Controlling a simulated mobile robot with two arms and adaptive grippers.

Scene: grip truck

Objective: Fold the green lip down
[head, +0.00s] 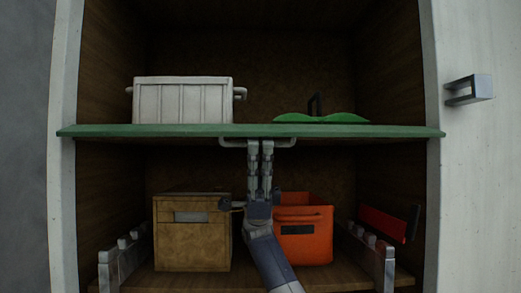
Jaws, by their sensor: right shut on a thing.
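The green lip (350,132) is a long flat board spanning the opening at mid-height. It lies about level and I see it almost edge-on, its ends overlapping the side posts. A pale bar handle (284,143) hangs under its middle. My right gripper (260,146) reaches up from below, with its fingers upright and shut on the handle. The fingers hide the handle's middle. My left gripper is not in view.
A white crate (182,102) and a green object with a dark handle (320,118) are above the lip. Below are a brown box (190,240), an orange bin (310,248) behind my arm, a red tool (383,223) and metal side rails (376,258). A door handle (468,89) protrudes at right.

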